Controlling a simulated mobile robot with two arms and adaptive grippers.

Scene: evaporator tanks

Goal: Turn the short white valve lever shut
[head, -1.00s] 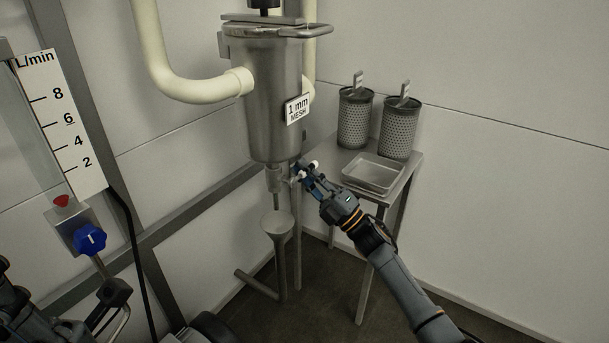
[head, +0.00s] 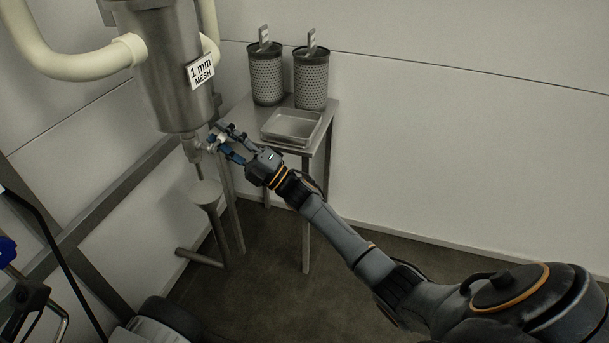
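The short white valve lever (head: 221,138) is a small pale piece at the drain valve (head: 192,148), just below the steel strainer vessel's bottom. It is small and partly covered by my fingers. My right gripper (head: 222,144) reaches in from the right at the lever. Its blue-tipped fingers stand apart, one above and one below the white piece. I cannot tell whether they touch it. My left gripper is not in view.
The steel vessel (head: 165,75) has a "1 mm MESH" tag (head: 201,70). A steel funnel drain (head: 203,194) stands below the valve. A side table (head: 326,128) holds two mesh baskets and a shallow tray (head: 291,126). A blue knob (head: 7,251) shows at the left edge.

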